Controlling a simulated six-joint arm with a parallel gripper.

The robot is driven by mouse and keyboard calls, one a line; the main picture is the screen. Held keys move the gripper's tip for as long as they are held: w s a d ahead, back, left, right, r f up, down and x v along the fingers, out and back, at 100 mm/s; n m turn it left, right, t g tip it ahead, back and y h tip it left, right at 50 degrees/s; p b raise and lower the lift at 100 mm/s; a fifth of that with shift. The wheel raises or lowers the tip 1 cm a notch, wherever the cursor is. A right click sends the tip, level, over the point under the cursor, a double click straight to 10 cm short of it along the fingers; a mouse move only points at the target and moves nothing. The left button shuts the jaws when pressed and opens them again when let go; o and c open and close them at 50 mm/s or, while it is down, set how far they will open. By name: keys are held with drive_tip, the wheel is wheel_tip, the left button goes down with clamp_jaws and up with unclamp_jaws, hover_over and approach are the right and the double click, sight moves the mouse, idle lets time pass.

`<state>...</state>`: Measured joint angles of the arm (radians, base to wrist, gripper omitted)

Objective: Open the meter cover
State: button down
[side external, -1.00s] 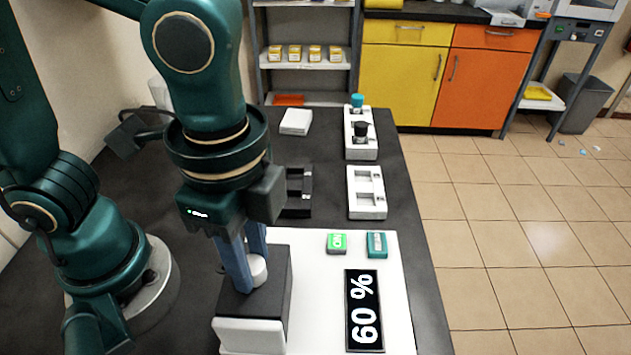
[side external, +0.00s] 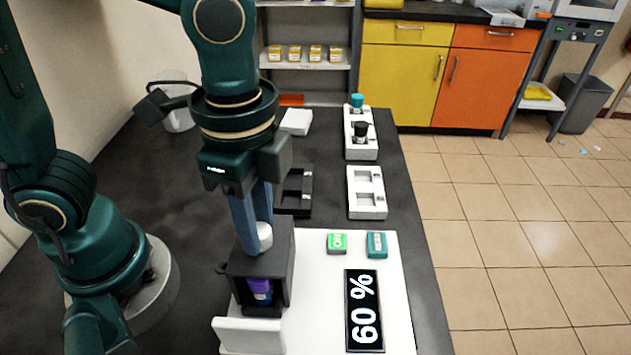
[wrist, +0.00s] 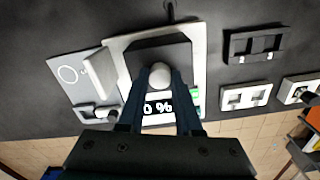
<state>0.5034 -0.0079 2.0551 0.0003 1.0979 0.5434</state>
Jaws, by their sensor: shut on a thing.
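The meter is a white base (side external: 395,290) with a black housing (side external: 285,260) and a black display (side external: 364,311) reading "60 %". The meter's dark cover (side external: 243,262) carries a white round knob (side external: 264,236). My gripper (side external: 256,240) is shut on this knob from above; the knob also shows between the fingers in the wrist view (wrist: 160,75). The front of the housing is open under the cover, and a purple vial (side external: 260,290) shows inside. A low white front panel (side external: 249,336) stands before it. The fingers hide part of the cover.
A green button (side external: 337,243) and a teal button (side external: 376,245) sit on the base. Behind are a white rack (side external: 367,205), a black rack (side external: 303,211), and another white rack (side external: 362,152) holding capped bottles.

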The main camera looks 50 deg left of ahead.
drive_tip(key=w+a, duration=0.4)
drive_tip(key=shift+w, duration=0.1)
drive_tip(key=c, duration=0.6)
unclamp_jaws()
drive_tip(key=shift+r, duration=0.1)
drive_tip(key=shift+r, duration=2.5)
